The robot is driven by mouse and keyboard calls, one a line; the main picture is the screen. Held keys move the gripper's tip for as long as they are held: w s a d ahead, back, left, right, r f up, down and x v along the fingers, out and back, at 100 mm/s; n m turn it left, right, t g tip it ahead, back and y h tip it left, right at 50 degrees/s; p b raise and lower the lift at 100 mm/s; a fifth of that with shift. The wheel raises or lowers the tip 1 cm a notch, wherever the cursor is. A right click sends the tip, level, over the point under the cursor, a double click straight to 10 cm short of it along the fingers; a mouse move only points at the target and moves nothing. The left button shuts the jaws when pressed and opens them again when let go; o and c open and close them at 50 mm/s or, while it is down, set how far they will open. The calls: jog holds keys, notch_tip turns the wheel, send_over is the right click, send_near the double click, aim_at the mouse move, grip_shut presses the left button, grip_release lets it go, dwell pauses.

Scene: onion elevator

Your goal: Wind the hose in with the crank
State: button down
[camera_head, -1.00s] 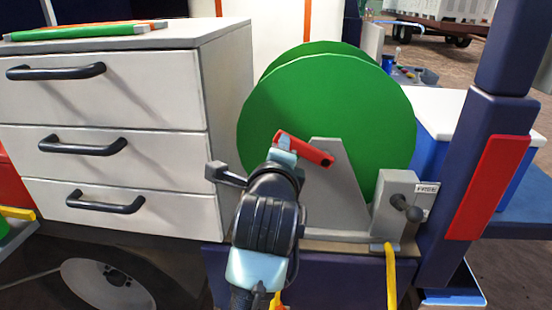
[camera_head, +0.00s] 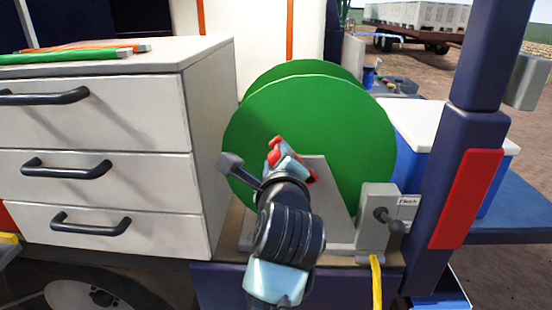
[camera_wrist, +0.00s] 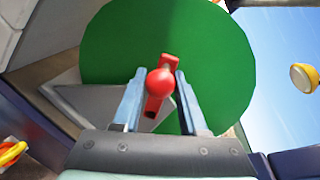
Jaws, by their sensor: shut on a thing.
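The hose reel (camera_head: 310,125) has green discs and stands on a grey bracket (camera_head: 325,200); it also fills the wrist view (camera_wrist: 200,60). The crank (camera_head: 312,174) is a red arm on the near side of the reel, with a round red knob (camera_wrist: 160,82) in the wrist view. My gripper (camera_head: 285,160) is at the crank, its two fingers on either side of the red knob, shut on it. The yellow hose (camera_head: 376,282) hangs from the grey box (camera_head: 377,212) at the reel's lower right. My wrist hides part of the bracket.
A white drawer cabinet (camera_head: 105,150) with dark handles stands close on the left. A dark blue post (camera_head: 470,130) with a red panel (camera_head: 466,198) rises on the right. A blue box with a white lid (camera_head: 445,130) stands behind it.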

jog(key=shift+d+r, duration=0.1)
jog(key=shift+r, duration=0.05)
jog(key=shift+c, duration=2.3)
grip_release()
jog(key=s+d+r+b, duration=0.1)
jog(key=s+r, duration=0.1)
jog(key=s, duration=1)
jog(key=shift+s, duration=0.4)
